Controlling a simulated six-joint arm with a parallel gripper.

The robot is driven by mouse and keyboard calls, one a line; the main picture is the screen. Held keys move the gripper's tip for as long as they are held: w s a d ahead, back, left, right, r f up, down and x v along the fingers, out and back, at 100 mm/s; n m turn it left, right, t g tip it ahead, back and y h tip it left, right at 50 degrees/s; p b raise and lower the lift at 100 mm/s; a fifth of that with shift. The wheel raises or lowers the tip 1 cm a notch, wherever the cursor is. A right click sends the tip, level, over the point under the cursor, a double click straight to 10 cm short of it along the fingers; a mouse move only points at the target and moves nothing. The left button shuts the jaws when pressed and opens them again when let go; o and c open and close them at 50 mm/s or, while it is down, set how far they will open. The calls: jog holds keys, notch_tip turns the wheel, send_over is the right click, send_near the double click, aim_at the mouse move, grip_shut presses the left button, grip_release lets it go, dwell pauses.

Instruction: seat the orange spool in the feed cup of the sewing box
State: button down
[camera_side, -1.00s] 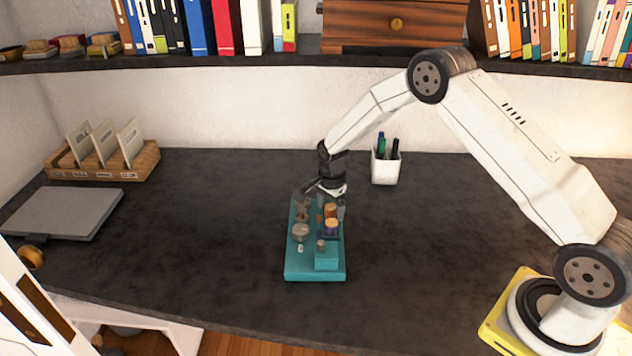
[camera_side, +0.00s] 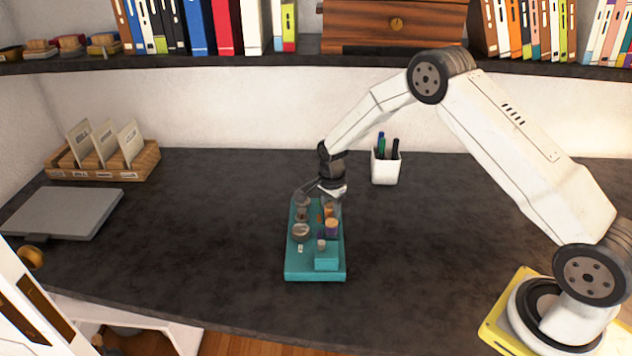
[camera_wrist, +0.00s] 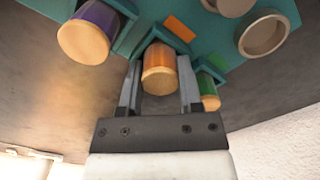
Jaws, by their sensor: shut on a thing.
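The teal sewing box (camera_side: 298,270) lies on the dark desktop. The orange spool (camera_wrist: 160,72) stands upright on the box between the purple spool (camera_wrist: 84,38) and the green spool (camera_wrist: 208,92), with an orange patch (camera_wrist: 179,28) beside it. My gripper (camera_wrist: 158,85) is shut on the orange spool, one finger on each side. In the side view my gripper (camera_side: 331,196) partly hides it. A round grey cup (camera_wrist: 263,36) is at the upper right of the wrist view, apart from the spool; I cannot tell whether it is the feed cup.
A second grey round part (camera_wrist: 231,5) is cut off at the wrist view's top. A white pen pot (camera_side: 386,165) stands behind the box. A grey flat case (camera_side: 63,212) and a wooden card rack (camera_side: 105,161) are at the left. Desk around the box is clear.

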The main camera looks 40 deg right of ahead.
jog(key=shift+r, duration=0.1)
jog(key=shift+r, duration=0.7)
jog(key=s+a+r, duration=0.1)
jog(key=s+r, duration=1)
jog(key=s, duration=0.3)
jog(key=shift+r, duration=0.2)
jog(key=shift+a, duration=0.1)
jog(key=shift+w, duration=0.1)
jog(key=w+a, duration=0.1)
jog(key=w, duration=0.8)
jog(key=shift+w+r, duration=0.15)
jog(key=shift+w+a, duration=0.1)
